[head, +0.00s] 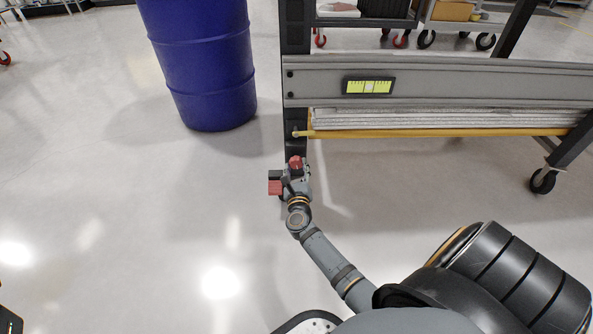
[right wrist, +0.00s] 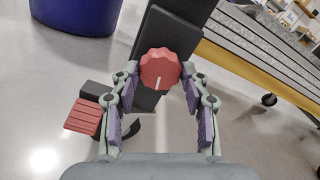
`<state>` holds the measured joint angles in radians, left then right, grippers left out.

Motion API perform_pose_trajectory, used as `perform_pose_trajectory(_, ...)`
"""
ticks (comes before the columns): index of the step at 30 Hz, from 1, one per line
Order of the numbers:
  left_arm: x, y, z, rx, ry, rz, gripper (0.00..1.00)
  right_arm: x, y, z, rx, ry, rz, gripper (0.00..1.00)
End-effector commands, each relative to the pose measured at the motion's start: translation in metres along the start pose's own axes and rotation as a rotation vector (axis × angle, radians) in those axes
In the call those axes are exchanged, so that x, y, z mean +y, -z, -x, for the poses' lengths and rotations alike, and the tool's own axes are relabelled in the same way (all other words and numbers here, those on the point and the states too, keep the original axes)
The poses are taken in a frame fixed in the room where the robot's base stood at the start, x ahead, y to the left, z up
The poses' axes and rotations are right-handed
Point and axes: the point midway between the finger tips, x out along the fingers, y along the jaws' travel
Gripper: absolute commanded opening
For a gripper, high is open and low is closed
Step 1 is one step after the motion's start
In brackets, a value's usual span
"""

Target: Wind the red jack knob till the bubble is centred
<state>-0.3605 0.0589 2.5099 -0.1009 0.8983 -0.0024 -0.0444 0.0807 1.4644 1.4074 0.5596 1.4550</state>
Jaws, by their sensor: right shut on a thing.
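The red jack knob (head: 295,163) sits low at the foot of the dark upright post. In the right wrist view the red knob (right wrist: 160,67) is round and scalloped, with a white mark pointing down toward my palm. My right gripper (head: 297,175) is shut on it, with one finger pad on each side. The spirit level (head: 368,87) on the grey beam has a yellow-green vial. Its bubble is too small to place surely against the marks. My left gripper is not in view.
A ribbed red block (right wrist: 82,118) on a dark arm sits left of the knob. A blue drum (head: 205,70) stands at the back left. A yellow rail (head: 440,133) runs under stacked grey sheets. A caster (head: 543,181) stands at the right.

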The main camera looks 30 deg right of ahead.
Motion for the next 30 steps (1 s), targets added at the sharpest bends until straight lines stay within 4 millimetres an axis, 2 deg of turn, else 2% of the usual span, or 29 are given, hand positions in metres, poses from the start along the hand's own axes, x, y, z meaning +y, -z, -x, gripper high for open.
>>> perform_pose_trajectory(9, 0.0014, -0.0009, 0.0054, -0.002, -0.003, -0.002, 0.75, 0.0007, 0.0021, 0.0006, 0.003, -0.001, -0.103, 0.14)
perform_pose_trajectory(24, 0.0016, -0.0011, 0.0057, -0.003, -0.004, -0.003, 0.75, 0.0005, 0.0015, 0.0006, 0.003, -0.001, -0.120, 0.14)
perform_pose_trajectory(25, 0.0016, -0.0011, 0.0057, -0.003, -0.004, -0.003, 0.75, 0.0005, 0.0015, 0.0006, 0.003, -0.001, -0.120, 0.47)
perform_pose_trajectory(30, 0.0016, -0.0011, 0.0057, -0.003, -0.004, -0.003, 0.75, 0.0003, 0.0010, 0.0004, 0.002, -0.001, -0.119, 0.69)
